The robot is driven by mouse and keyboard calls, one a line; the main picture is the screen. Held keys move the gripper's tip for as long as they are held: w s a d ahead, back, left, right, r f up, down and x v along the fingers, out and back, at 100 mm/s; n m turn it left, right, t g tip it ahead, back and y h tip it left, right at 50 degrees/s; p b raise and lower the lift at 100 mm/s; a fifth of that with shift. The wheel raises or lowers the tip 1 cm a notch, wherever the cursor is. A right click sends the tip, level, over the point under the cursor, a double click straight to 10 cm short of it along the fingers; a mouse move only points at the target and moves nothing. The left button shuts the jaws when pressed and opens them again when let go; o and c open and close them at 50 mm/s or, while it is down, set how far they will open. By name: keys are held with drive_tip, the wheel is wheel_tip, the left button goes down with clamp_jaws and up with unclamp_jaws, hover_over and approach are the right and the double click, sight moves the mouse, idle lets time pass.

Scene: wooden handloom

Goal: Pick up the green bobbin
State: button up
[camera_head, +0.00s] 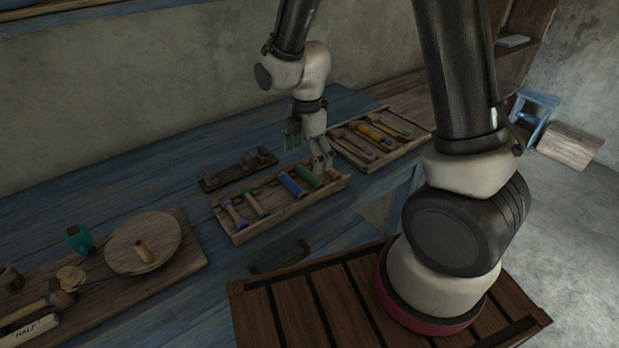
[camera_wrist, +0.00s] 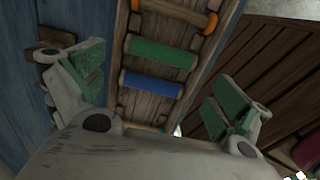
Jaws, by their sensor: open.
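A green bobbin (camera_head: 308,177) lies in a shallow wooden tray (camera_head: 290,214) on the blue bench; it also shows across the tray in the wrist view (camera_wrist: 160,52). A blue bobbin (camera_head: 292,184) lies beside it, nearer the bottom in the wrist view (camera_wrist: 150,83). My gripper (camera_head: 320,162) is above the right part of the tray, pointing down, close to the green bobbin. In the wrist view my gripper (camera_wrist: 158,85) is open and empty, its green-padded fingers wide apart on either side of the tray. Contact with the bobbin is not visible.
The same tray holds a purple bobbin (camera_head: 234,212) and a thinner green-wound one (camera_head: 256,206). A second tray (camera_head: 352,157) of tools stands to the right. A small dark rack (camera_head: 225,179) stands behind. A round wooden disc (camera_head: 122,250) lies left; bare bench separates them.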

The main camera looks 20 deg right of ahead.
sight(309, 175)
drive_tip(key=f, duration=0.5)
drive_tip(key=shift+w+d, duration=0.1)
drive_tip(key=shift+d, duration=0.25)
drive_tip(key=c, duration=0.6)
drive_tip(key=shift+o, duration=0.2)
